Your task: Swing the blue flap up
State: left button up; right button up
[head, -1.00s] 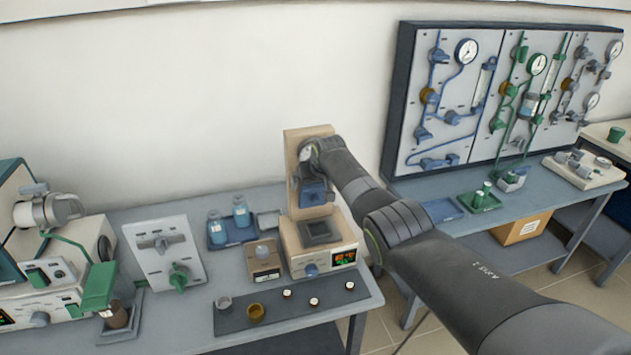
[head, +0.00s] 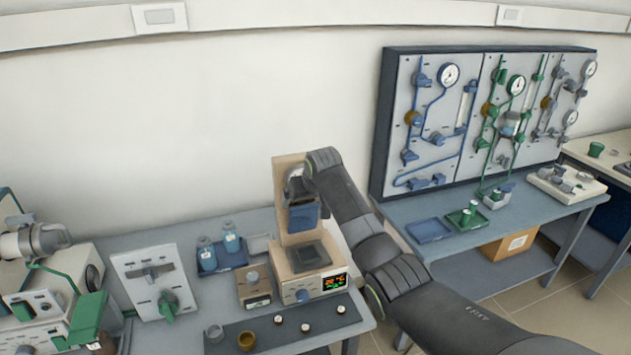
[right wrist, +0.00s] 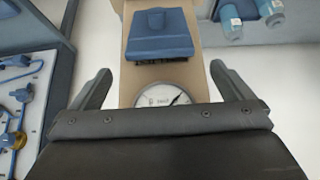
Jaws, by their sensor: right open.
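The blue flap (head: 304,217) hangs on the front of the beige upright of a small furnace unit, above its dark square plate (head: 308,256). In the right wrist view the flap (right wrist: 155,36) lies at the top, beyond my fingers. My right gripper (right wrist: 160,72) is open and empty, with its fingers spread to either side of the upright, short of the flap. A round dial (right wrist: 162,98) on the upright shows between the fingers, partly hidden by the gripper body. In the head view my arm hides the fingertips. My left gripper is not in view.
A dark mat (head: 265,333) with small cups lies in front. A valve panel (head: 158,280) stands further left. A gauge board (head: 430,120) stands behind the right bench.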

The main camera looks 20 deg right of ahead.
jog(key=b+v, duration=0.1)
jog(key=v, duration=0.9)
jog(key=shift+r+b, duration=0.15)
jog(key=shift+b, duration=0.25)
jog(key=shift+s, duration=0.1)
